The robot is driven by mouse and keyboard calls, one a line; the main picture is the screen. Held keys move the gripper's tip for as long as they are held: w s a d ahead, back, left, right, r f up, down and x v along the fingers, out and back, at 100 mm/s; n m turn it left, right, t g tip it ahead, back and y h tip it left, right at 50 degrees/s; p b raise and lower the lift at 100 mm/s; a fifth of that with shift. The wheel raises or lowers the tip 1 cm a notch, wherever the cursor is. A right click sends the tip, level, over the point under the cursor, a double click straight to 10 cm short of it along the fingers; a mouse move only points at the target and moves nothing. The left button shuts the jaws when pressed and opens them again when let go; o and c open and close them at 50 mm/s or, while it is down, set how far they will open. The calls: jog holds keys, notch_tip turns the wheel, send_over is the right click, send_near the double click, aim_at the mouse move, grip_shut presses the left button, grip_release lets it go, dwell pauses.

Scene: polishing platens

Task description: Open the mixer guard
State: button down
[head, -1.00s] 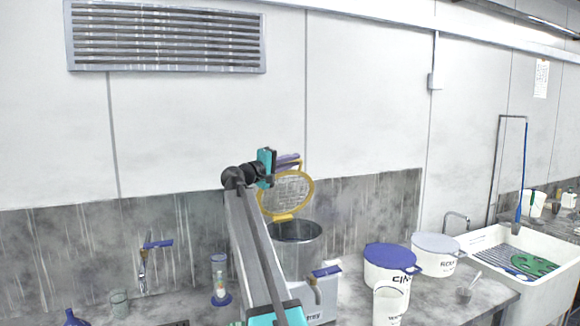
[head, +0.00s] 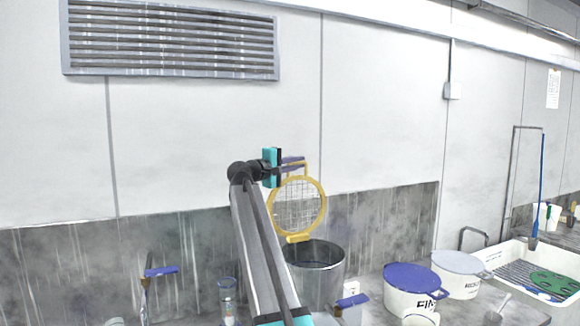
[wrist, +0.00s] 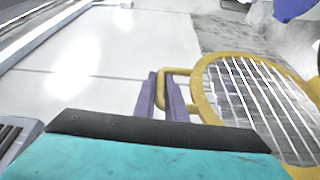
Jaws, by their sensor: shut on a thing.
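The mixer guard (head: 299,205) is a round yellow-rimmed wire mesh. It stands upright, tilted up at the back of the steel mixer bowl (head: 318,270), and the bowl's mouth is uncovered. A yellow handle loop (wrist: 162,85) sticks out from the guard's rim in the wrist view. My gripper (head: 292,163) is at the top of the raised guard, with its purple fingers (wrist: 158,98) shut on that handle. The guard's mesh also fills the right of the wrist view (wrist: 262,100). My arm hides part of the mixer's left side in the head view.
White tubs with a blue lid (head: 412,278) and a grey lid (head: 460,263) stand right of the mixer. A sink (head: 520,250) lies farther right. A blue-handled tap (head: 160,271) is at left. The wall behind is close.

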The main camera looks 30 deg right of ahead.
jog(key=shift+d, duration=0.1)
dwell(0.3)
jog(key=c, duration=1.8)
grip_release()
jog(key=shift+b+v, duration=2.2)
jog(key=shift+v, duration=4.75)
